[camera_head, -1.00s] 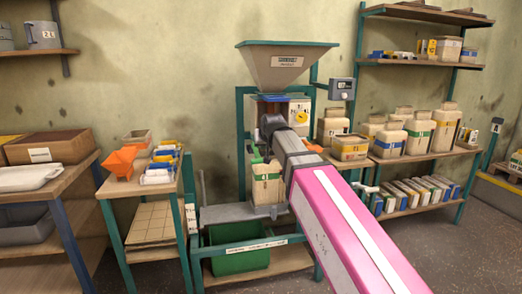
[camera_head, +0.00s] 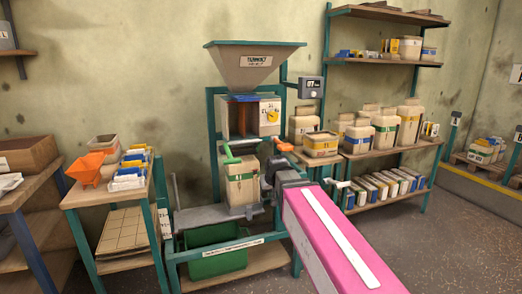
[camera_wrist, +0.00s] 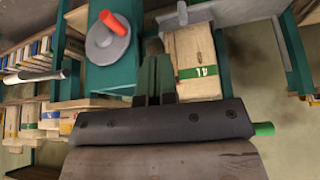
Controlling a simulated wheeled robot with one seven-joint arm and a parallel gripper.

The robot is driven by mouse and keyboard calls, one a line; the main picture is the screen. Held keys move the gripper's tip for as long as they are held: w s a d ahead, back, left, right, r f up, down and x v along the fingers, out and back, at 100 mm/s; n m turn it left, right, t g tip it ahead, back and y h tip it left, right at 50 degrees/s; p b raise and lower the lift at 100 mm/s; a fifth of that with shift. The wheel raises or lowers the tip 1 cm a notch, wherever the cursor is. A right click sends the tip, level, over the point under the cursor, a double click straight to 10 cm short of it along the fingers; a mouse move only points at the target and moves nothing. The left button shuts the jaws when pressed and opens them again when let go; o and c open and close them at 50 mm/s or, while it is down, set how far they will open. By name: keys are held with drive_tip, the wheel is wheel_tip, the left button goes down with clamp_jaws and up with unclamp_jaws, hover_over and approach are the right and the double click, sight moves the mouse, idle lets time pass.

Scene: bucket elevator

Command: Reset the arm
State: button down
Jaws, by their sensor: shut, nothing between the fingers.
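My arm reaches in from the lower right of the head view, a pink link with a dark grey wrist. My gripper (camera_head: 270,166) is at its far end, just right of a beige sack with a green band (camera_head: 242,186). In the wrist view the fingers (camera_wrist: 154,58) are together with nothing between them. The same sack, with a green label, shows beside the fingertips in the wrist view (camera_wrist: 195,62). The sack stands upright on the grey platform (camera_head: 205,215) of the filling machine. Whether my gripper touches the sack I cannot tell.
The machine has a hopper (camera_head: 254,66), an orange lever (camera_head: 284,146) and a green lever (camera_head: 231,154). A green bin (camera_head: 218,252) sits below. A side table with an orange funnel (camera_head: 88,170) is left; shelves with several packages are right.

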drive_tip(key=s+d+f+m+g, duration=0.1)
drive_tip(key=s+d+f+g, duration=0.1)
drive_tip(key=s+d+f, duration=0.5)
drive_tip(key=s+d+f+m+g+h, duration=0.1)
drive_tip(key=s+d+f+g, duration=0.2)
drive_tip(key=s+d+f, duration=0.4)
wheel_tip(320, 180, down, 7)
drive_tip(key=shift+s+d+f, duration=0.1)
drive_tip(key=shift+s+d, duration=0.2)
drive_tip(key=shift+d, duration=0.25)
